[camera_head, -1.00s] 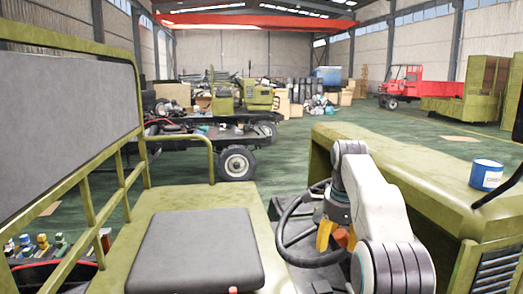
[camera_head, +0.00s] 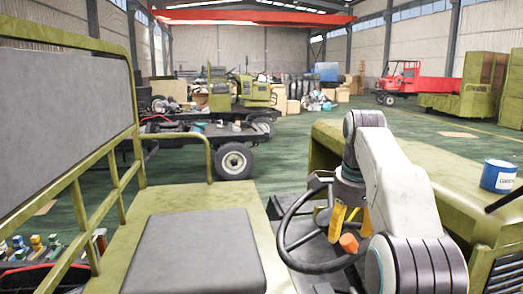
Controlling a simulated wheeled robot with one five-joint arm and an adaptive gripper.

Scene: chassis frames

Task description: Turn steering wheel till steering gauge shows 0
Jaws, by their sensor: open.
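The black steering wheel (camera_head: 281,236) stands in front of the olive vehicle's seat, partly hidden by my arm on its right side. An orange knob (camera_head: 349,243) shows inside the wheel's outline; I cannot tell what it is fixed to. My gripper (camera_head: 350,229) has yellow fingers, is open and empty, and points down over the right part of the wheel. Its fingers appear on both sides just above the knob; I cannot tell whether they touch anything. I cannot make out a steering gauge or its reading.
A grey seat (camera_head: 193,252) lies left of the wheel, with an olive railing (camera_head: 98,215) beyond it. The olive hood (camera_head: 440,190) is at the right, with a blue and white can (camera_head: 498,178) on it. Other vehicles stand farther back on the green floor.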

